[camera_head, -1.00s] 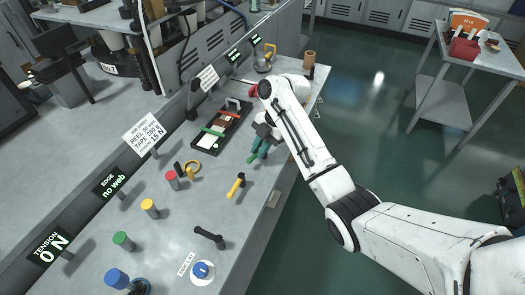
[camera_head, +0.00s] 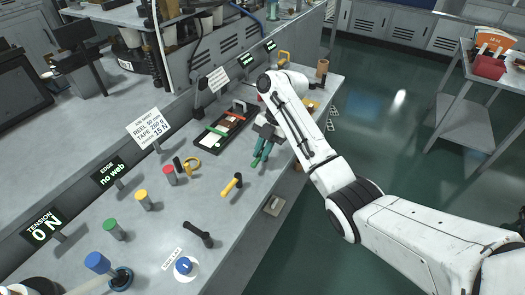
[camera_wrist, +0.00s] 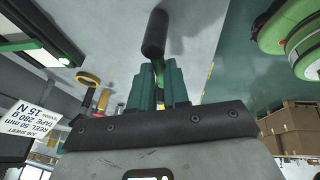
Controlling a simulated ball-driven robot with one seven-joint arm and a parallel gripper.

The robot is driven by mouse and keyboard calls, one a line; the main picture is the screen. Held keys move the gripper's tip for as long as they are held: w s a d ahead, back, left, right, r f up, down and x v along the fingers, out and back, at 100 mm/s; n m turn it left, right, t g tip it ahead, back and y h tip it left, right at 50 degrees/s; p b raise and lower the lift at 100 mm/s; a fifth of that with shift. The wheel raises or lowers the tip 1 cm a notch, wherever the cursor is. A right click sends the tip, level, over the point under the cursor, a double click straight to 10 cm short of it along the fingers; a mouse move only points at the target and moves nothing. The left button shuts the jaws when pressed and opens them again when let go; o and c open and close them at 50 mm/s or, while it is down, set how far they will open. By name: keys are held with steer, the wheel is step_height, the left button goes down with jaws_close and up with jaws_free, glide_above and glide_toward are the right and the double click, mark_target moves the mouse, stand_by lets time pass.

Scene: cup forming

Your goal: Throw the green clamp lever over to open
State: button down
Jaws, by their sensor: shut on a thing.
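My gripper (camera_head: 264,147) is low over the right part of the bench, beside its front edge, with teal fingers pointing down. In the wrist view my gripper (camera_wrist: 160,85) has its two fingers close together on a green piece, which I take for the green clamp lever (camera_wrist: 162,72). A bit of green (camera_head: 255,162) shows just below the fingertips in the head view. The fingers and wrist hide most of the lever and its base, so its angle is hard to tell. A dark cylinder (camera_wrist: 155,35) stands out beyond the fingertips; I cannot tell what it belongs to.
A black tray (camera_head: 198,146) with coloured pieces lies left of my gripper. A yellow handle (camera_head: 232,184), a yellow ring (camera_head: 193,166), a black lever (camera_head: 197,231) and coloured posts stand nearer. Floor is open beyond the bench's right edge.

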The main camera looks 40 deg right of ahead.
steer(key=c, duration=1.1)
jaws_free()
steer(key=shift+d+r, duration=0.1)
steer(key=p+v, duration=0.3)
steer(key=v, duration=0.7)
steer(key=shift+r, duration=0.25)
steer(key=shift+d, duration=0.15)
